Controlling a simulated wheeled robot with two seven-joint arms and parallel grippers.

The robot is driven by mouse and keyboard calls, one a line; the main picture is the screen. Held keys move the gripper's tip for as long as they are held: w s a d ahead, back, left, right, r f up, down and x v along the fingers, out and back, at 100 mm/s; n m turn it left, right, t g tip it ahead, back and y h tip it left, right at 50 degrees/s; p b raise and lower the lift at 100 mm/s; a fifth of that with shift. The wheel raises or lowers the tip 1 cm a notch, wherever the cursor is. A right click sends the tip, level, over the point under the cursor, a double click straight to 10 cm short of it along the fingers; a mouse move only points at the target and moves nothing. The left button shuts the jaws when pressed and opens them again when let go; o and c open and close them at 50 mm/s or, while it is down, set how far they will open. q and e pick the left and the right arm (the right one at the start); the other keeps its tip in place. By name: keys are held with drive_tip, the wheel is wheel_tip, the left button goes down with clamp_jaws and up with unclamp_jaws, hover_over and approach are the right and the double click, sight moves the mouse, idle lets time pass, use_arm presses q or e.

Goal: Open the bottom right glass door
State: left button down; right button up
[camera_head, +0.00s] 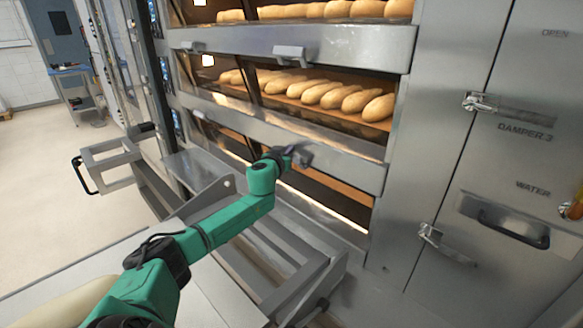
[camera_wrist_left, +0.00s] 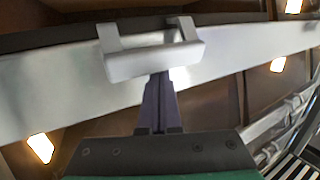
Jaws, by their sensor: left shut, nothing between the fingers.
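The lowest visible metal door rail (camera_head: 350,170) runs across the oven front, with a dark gap under it. Its handle (camera_head: 302,155) is a short grey bracket, partly hidden by my left gripper (camera_head: 287,154). In the left wrist view the rail (camera_wrist_left: 60,88) crosses the picture at a slant, and the handle (camera_wrist_left: 152,62) stands out from it. My left gripper (camera_wrist_left: 160,80) is shut and empty, its fingertips at the handle's lower edge. I cannot tell whether they touch it or pass behind it. My right gripper is not in view.
Loaves (camera_head: 330,93) lie on the deck above the rail. A grey metal step frame (camera_head: 300,265) stands below my left forearm. A steel panel with latches (camera_head: 480,102) is at the right. Open floor (camera_head: 40,200) lies at the left.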

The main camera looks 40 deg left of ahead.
use_arm(q)
drive_tip(key=shift+s+d+f+b, duration=0.1)
drive_tip(key=shift+s+f+b, duration=0.05)
drive_tip(key=shift+f+b, duration=0.4)
drive_tip(key=shift+s+f+b, duration=0.1)
drive_tip(key=shift+f+b, duration=0.25)
drive_tip(key=shift+f, duration=0.25)
drive_tip(key=shift+f+b, duration=0.7)
drive_tip(key=shift+f, duration=0.15)
drive_tip(key=shift+w+f, duration=0.15)
drive_tip(key=shift+f, duration=0.25)
drive_tip(key=r+p+v, duration=0.1)
drive_tip(key=v, duration=0.6)
drive_tip(key=shift+r+p, duration=0.15)
drive_tip(key=shift+p, duration=0.25)
drive_tip(key=shift+r, duration=0.1)
